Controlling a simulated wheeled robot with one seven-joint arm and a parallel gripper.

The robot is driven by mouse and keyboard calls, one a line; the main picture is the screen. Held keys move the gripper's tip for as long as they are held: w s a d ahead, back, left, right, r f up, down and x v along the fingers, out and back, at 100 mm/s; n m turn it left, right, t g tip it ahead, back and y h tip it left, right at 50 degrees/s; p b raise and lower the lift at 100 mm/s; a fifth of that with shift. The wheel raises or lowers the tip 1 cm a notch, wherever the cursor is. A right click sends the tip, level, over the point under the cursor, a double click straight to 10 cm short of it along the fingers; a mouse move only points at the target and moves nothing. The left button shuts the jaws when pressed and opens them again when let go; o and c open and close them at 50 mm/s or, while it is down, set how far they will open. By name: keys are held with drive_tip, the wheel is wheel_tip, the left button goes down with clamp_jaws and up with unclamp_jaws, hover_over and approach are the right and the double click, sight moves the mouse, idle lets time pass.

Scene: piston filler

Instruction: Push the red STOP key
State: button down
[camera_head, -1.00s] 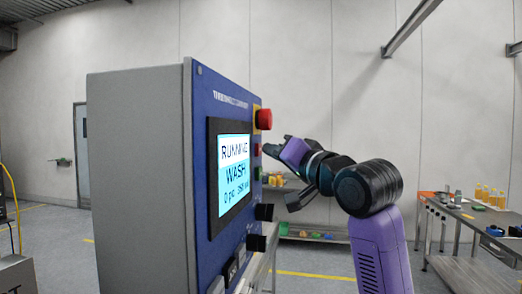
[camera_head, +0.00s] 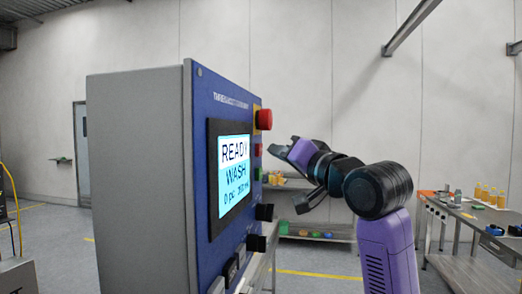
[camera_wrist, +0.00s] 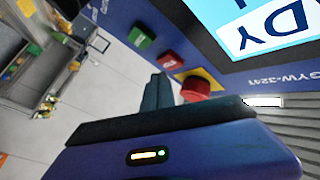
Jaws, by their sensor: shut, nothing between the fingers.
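The red STOP key (camera_head: 258,149) is on the blue front panel, below the red mushroom button (camera_head: 264,119) on its yellow plate and above the green key (camera_head: 258,174). In the wrist view the red key (camera_wrist: 169,61) lies between the green key (camera_wrist: 141,37) and the mushroom button (camera_wrist: 197,88). My gripper (camera_head: 271,149) is shut and empty, at about the red key's height. Its tip appears a little to the right of the key, with a small gap. In the wrist view the fingers (camera_wrist: 158,92) point towards the keys.
Two black knobs (camera_head: 264,212) stick out lower on the panel. A table with yellow bottles (camera_head: 484,192) stands at the right. The floor behind my arm looks open up to a low shelf (camera_head: 315,230).

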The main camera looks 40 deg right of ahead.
drive_tip(key=shift+s+d+p, duration=0.15)
drive_tip(key=shift+s+d, duration=0.65)
drive_tip(key=shift+s, duration=0.2)
drive_tip(key=shift+s+d+p, duration=0.15)
drive_tip(key=shift+s+d, duration=0.6)
drive_tip(key=shift+s, duration=0.2)
